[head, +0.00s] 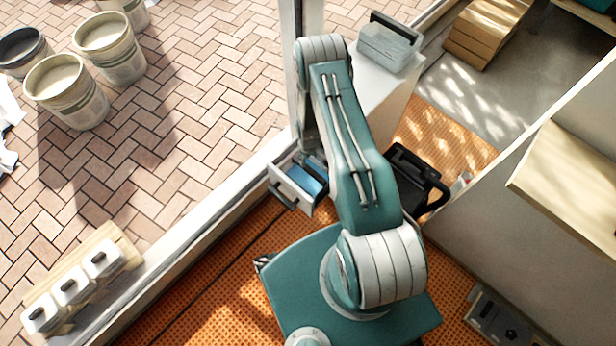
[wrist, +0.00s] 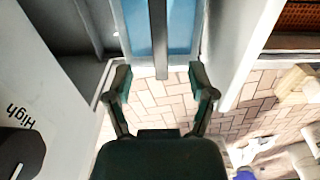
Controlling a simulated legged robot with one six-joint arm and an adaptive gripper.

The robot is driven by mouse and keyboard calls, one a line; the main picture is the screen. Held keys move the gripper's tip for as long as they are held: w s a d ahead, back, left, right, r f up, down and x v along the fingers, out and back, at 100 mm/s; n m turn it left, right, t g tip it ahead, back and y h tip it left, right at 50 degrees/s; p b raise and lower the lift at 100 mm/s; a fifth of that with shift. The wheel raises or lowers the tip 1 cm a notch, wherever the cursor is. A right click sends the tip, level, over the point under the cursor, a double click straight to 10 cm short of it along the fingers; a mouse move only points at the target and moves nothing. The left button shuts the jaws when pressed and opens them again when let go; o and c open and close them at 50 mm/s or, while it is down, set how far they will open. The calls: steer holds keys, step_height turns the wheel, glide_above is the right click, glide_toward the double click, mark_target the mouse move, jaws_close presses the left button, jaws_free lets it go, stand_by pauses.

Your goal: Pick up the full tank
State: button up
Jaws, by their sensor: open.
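A blue-filled tank (head: 309,180) sits in a white pulled-out compartment below my arm in the head view, with a dark handle (head: 283,196) at its front left. In the wrist view its blue surface (wrist: 183,28) shows at the top, with a dark bar (wrist: 160,45) running down its middle. My gripper (wrist: 160,80) is open and empty. Its fingertips stand on either side of the bar's lower end, and I see no contact. My arm hides most of my gripper in the head view. A second, pale grey tank (head: 388,48) with a black handle stands on a white ledge.
A white panel marked "High" (wrist: 18,110) with a dark knob lies left in the wrist view. A black tubular handle (head: 425,170) is right of my arm. Buckets (head: 68,92) stand on the brick paving; white containers (head: 70,290) line a wooden board. A wall (head: 530,200) bounds the right.

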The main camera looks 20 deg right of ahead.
mark_target(309, 168)
steer(key=f, duration=0.2)
steer(key=shift+a+f, duration=0.2)
steer(key=shift+f, duration=0.2)
steer(key=shift+d+f, duration=0.2)
steer(key=shift+f, duration=0.4)
step_height(309, 168, down, 4)
steer(key=shift+w+d+f, duration=0.1)
steer(key=shift+d+f, duration=0.05)
steer(key=shift+a+f, duration=0.2)
steer(key=shift+f, duration=0.15)
steer(key=shift+w+d, duration=0.1)
steer(key=shift+d, duration=0.05)
jaws_close()
